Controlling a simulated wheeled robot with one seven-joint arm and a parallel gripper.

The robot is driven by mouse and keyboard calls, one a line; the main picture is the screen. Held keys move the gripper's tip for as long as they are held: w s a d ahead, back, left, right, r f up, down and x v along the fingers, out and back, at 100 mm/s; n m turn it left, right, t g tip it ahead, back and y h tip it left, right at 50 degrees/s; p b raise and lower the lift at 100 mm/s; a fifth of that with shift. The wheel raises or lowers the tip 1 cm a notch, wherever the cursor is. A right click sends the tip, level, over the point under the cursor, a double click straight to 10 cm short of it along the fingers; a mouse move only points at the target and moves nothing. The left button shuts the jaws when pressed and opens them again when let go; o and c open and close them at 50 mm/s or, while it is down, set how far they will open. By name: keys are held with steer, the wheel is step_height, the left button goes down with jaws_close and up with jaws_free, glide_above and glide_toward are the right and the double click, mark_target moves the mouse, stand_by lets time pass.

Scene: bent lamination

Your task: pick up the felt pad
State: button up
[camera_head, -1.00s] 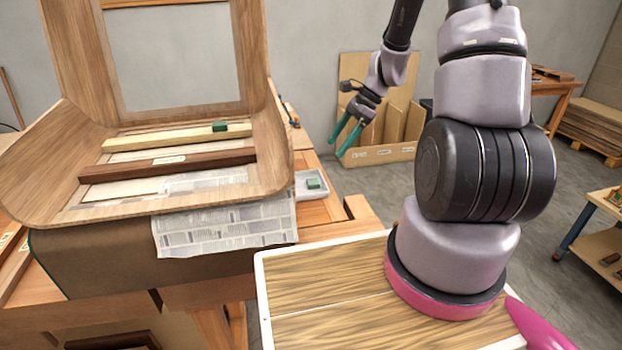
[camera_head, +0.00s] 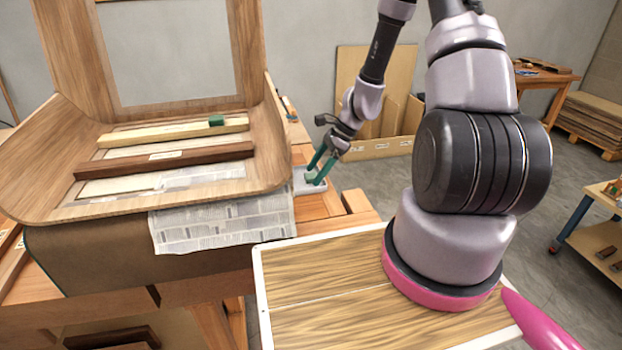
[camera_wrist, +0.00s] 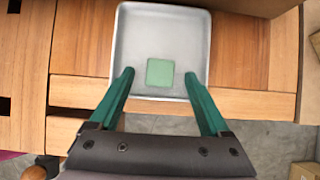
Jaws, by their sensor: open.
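The felt pad (camera_wrist: 160,72) is a small green square lying in a shallow grey tray (camera_wrist: 133,42). In the wrist view it sits ahead of and between my fingertips. My gripper (camera_wrist: 158,75) has two green fingers, spread wide, one on each side of the pad with gaps between; neither is seen touching it. In the head view my gripper (camera_head: 315,180) is over the tray (camera_head: 305,190), right of the bent wooden piece, and its fingers largely cover the pad. The height of the fingertips above the pad is hard to tell.
The wooden bench (camera_head: 318,207) has bare surface around the tray.

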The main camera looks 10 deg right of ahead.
steer(key=shift+a+f, duration=0.1)
jaws_close()
stand_by(0.4)
step_height(320, 180, up, 10)
steer(key=c, duration=0.7)
jaws_free()
steer(key=c, duration=0.4)
